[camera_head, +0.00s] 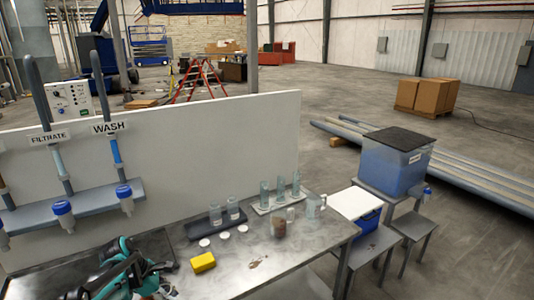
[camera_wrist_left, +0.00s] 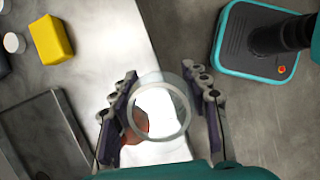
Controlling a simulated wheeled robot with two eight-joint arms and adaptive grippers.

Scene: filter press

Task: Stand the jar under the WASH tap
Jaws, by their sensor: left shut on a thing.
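The jar (camera_wrist_left: 160,106) is a clear round vessel, seen from above in the left wrist view. My left gripper (camera_wrist_left: 160,112) is shut around it, one finger on each side. A reddish-brown patch shows through the jar; I cannot tell if it is inside or beyond. In the head view my left gripper (camera_head: 160,278) is low at the front edge of the metal table, and the jar is hard to make out. The WASH tap (camera_head: 124,195) has a blue body, under the WASH sign (camera_head: 109,127), behind and left of the gripper. My right gripper is not in view.
The FILTRATE tap (camera_head: 63,210) is left of the WASH tap. A dark tray (camera_head: 180,246) lies on the table (camera_head: 300,245). A white panel (camera_head: 220,150) rises behind.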

